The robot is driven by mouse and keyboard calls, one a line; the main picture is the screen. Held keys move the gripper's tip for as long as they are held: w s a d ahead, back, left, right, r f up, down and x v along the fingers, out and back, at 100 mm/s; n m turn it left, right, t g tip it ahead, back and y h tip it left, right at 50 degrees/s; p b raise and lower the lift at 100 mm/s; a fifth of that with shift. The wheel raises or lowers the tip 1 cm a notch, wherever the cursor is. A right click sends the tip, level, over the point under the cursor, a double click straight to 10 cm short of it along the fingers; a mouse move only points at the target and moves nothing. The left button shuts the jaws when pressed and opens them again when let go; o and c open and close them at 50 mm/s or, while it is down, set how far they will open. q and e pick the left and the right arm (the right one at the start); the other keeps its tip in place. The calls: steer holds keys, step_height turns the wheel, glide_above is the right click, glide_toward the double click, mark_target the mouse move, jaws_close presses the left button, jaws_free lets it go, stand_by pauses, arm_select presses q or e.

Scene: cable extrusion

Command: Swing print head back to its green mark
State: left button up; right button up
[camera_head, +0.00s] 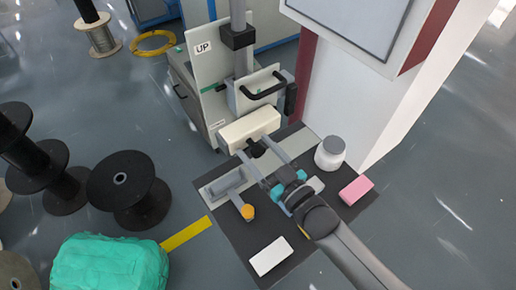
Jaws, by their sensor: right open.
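A cream block (250,130), which may be the print head, is at the foot of a grey post (238,45). Behind it, a light plate (207,65) marked "UP" carries a short green mark (208,90). A grey bracket with a black handle (264,89) sits on the post, above the block. My right gripper (256,149) comes from the lower right. Its two fingers are apart, with tips close to the front of the block and a small dark part between them. I cannot tell whether they touch. My left gripper is not in view.
A dark bench (228,232) holds a white jar (330,153), a pink block (356,190), a white card (271,256) and an orange knob (248,212). A white cabinet with a screen (365,20) stands right. Black spools (128,190) and a green bundle (110,265) are left.

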jaws_close()
stand_by(0.6)
stand_by(0.8)
